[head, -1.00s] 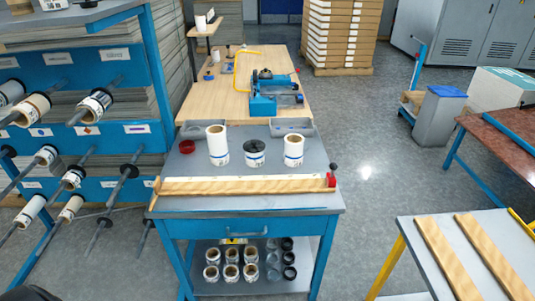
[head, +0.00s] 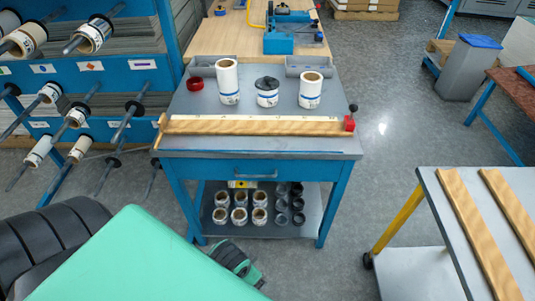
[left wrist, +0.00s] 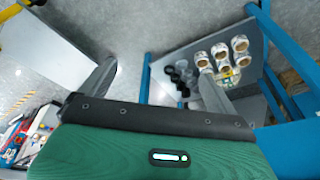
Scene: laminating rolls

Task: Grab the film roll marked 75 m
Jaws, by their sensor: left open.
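Three white film rolls stand upright on the grey table top in the head view: a tall one (head: 228,82), a short one with a black top (head: 267,94) and a medium one (head: 311,90). Each has a blue-marked band, but I cannot read which is marked 75 m. More rolls hang on the rack's rods, such as a front one (head: 93,36). Small rolls (head: 239,216) stand on the table's lower shelf; they also show in the left wrist view (left wrist: 221,50). My left gripper (left wrist: 157,85) is open and empty, low in front of the table. My right gripper is out of view.
A wooden bar (head: 255,126) with a red end lies along the table's front. A red ring (head: 195,84) and grey trays (head: 305,66) sit behind. A cart with wooden strips (head: 455,215) stands at right. The floor between is clear.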

